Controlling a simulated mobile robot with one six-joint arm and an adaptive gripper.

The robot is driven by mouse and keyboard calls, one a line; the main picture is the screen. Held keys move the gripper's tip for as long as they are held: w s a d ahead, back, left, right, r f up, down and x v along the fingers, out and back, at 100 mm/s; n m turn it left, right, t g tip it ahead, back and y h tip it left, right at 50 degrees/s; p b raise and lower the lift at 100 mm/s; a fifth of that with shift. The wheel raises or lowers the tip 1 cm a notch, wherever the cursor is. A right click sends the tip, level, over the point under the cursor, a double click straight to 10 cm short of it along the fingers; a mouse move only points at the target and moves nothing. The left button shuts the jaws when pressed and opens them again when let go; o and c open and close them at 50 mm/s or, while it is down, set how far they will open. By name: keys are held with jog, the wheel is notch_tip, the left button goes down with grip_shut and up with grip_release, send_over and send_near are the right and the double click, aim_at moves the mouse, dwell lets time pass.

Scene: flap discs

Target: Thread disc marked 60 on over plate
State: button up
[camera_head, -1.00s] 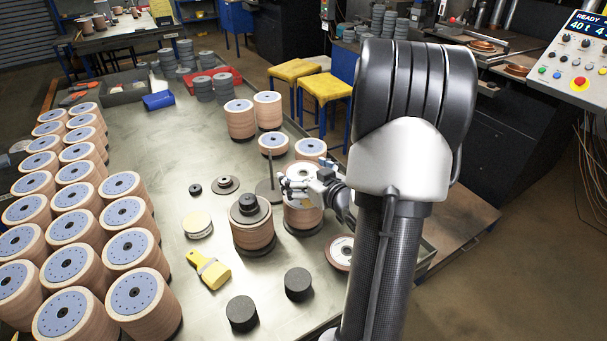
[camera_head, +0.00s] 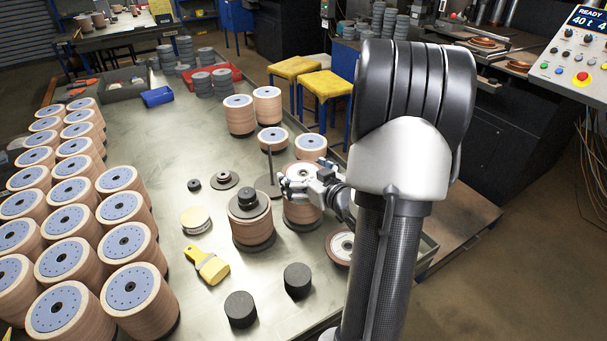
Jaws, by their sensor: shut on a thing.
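My gripper (camera_head: 299,181) is at the top of a stack of tan flap discs (camera_head: 300,208) right of the table's middle. It is shut on a disc there; the fingers and wrist hide most of that disc, and I cannot read its marking. A dark plate with an upright rod (camera_head: 270,160) stands just left of and behind my gripper. I cannot see whether the held disc is clear of the stack below. Another stack (camera_head: 253,226), with a dark plate and knob on top, stands in front and to the left.
Many disc stacks (camera_head: 121,241) fill the table's left side. More stand behind (camera_head: 268,104). A yellow brush (camera_head: 208,266), two black cylinders (camera_head: 240,309) and a loose disc (camera_head: 341,246) lie near the front. The table's middle left (camera_head: 175,130) is clear.

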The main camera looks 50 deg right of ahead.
jog(key=shift+f+b, duration=0.4)
jog(key=shift+f, duration=0.15)
jog(key=shift+f+b, duration=0.55)
jog(key=shift+f, duration=0.35)
jog(key=o, duration=0.8)
jog(key=v, duration=0.7)
jog(key=shift+s+r, duration=0.1)
jog(key=shift+s, duration=0.2)
